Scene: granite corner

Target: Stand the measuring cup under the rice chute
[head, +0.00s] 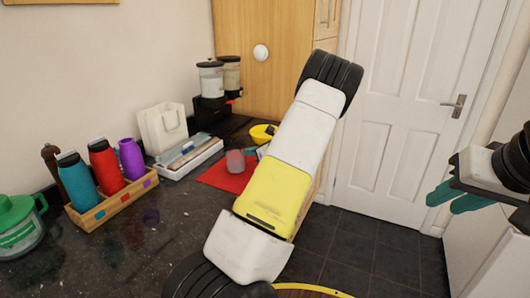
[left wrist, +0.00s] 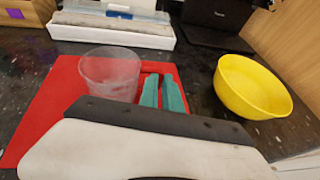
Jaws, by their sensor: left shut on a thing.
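The measuring cup (head: 235,161) is clear and stands upright on a red mat (head: 215,177). It also shows in the left wrist view (left wrist: 108,72), just left of my teal fingertips. My left gripper (head: 262,151) is shut on the cup at its right side, seemingly on the handle; its fingers (left wrist: 162,92) show close together in the left wrist view. The dispenser (head: 210,80), with clear canisters on a black stand, is at the back of the counter; which chute is for rice I cannot tell. My right gripper (head: 456,197) is empty at the right, its fingers apart.
A yellow bowl (left wrist: 250,85) stands right of the mat. A white tray (head: 190,158) and a white bag-like holder (head: 162,127) are behind it. A wooden box (head: 113,203) with several bottles and a green-lidded jar (head: 18,225) are at the left. The front counter is clear.

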